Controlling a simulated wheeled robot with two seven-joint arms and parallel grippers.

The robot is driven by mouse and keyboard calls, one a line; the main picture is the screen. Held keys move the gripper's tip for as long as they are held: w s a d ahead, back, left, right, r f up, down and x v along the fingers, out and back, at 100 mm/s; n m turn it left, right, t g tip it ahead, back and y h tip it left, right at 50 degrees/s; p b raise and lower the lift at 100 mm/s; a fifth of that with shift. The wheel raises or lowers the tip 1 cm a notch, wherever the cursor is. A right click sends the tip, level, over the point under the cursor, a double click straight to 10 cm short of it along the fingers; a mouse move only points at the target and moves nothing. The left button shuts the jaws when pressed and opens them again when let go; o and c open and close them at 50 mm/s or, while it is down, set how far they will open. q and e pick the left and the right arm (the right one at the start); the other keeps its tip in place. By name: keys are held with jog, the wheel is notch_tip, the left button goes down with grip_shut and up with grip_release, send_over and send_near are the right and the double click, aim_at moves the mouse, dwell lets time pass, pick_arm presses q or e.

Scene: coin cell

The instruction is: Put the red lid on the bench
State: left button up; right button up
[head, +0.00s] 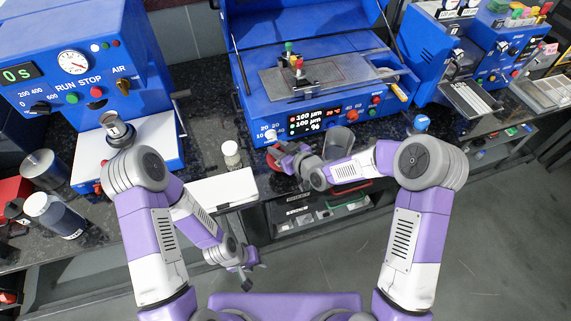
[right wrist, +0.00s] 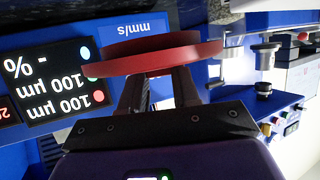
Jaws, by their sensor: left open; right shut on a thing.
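The red lid (head: 274,164) is round and sits at the bench front, below the blue coating machine's display, partly hidden by my right gripper. In the right wrist view the red lid (right wrist: 150,55) fills the space at the fingertips. My right gripper (head: 282,154) is shut on it; it also shows in the right wrist view (right wrist: 158,80). I cannot tell whether the lid touches the dark bench (head: 205,150). My left gripper (head: 250,274) is open and empty, low in front of the bench, away from the lid.
A small white-capped jar (head: 231,155) stands left of the lid, behind a white flat tray (head: 222,188). A clear beaker (head: 339,140) stands to the right. The blue coating machine (head: 335,125) is close behind.

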jog(key=shift+f+b, duration=0.45)
jog(key=shift+f, duration=2.6)
jog(key=shift+f+b, duration=0.25)
jog(key=shift+b, duration=0.05)
jog(key=o, duration=1)
jog(key=shift+r, duration=0.1)
jog(key=shift+r, duration=0.1)
jog(key=shift+s+d+r+p, duration=0.2)
jog(key=shift+d+p, duration=0.05)
jog(key=shift+p, duration=0.15)
jog(key=p+v, duration=0.1)
jog(key=v, duration=1)
jog(key=shift+s, duration=0.2)
